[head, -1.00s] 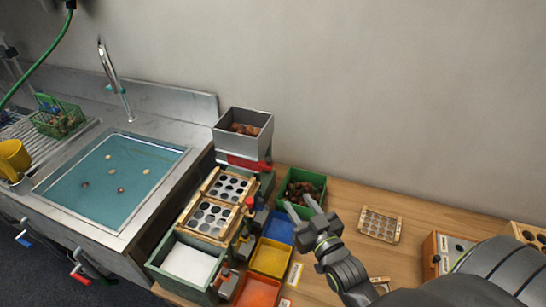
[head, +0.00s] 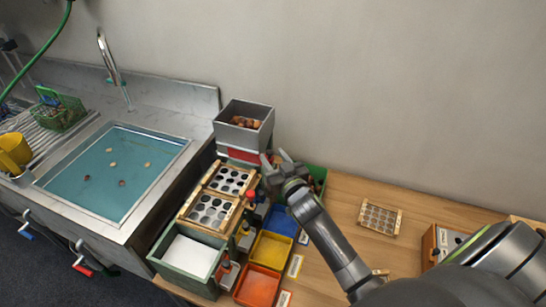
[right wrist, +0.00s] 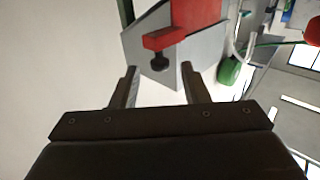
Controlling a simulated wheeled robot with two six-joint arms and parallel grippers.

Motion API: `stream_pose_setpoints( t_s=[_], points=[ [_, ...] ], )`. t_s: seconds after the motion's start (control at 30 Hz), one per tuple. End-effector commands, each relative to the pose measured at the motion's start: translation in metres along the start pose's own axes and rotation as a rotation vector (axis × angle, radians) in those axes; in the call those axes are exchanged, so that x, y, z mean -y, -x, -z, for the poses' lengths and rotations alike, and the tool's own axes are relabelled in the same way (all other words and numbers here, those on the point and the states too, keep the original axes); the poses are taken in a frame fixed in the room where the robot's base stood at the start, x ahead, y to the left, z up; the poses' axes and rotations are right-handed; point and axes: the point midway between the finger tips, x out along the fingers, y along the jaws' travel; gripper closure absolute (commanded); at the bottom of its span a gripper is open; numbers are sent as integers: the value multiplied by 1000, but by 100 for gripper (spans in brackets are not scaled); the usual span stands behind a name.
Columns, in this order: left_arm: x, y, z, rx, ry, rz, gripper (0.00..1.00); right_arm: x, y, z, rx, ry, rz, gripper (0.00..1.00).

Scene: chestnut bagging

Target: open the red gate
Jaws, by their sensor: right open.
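The red gate (head: 240,155) sits under the grey hopper (head: 243,113), which holds brown chestnuts (head: 245,122). My right gripper (head: 273,158) is open and empty, just right of the gate in the head view. In the right wrist view the gate (right wrist: 198,14) has a red tab (right wrist: 165,38) with a dark knob (right wrist: 159,61) below it. The knob shows between the two open fingertips (right wrist: 158,72), apparently just beyond them. I see no contact. My left gripper is not in view.
Below are a wooden sorting rack (head: 213,210) and blue (head: 281,221), yellow (head: 272,249) and orange (head: 258,288) trays. A sink (head: 115,172) lies left. The wooden table is partly clear at right.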

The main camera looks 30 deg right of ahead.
Motion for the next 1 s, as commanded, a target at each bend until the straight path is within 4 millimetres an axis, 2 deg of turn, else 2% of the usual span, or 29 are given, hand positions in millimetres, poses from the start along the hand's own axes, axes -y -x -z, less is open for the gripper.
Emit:
stream_pose_setpoints(
  t_s=[0.13,0.43,0.73,1.0],
  points=[
    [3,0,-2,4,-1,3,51,0,-9,0,0,-1,0,59],
    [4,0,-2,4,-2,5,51,0,-10,0,0,-1,0,59],
    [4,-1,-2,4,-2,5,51,0,-10,0,0,-1,0,98],
    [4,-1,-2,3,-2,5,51,-2,-8,0,0,0,-1,100]
  ],
)
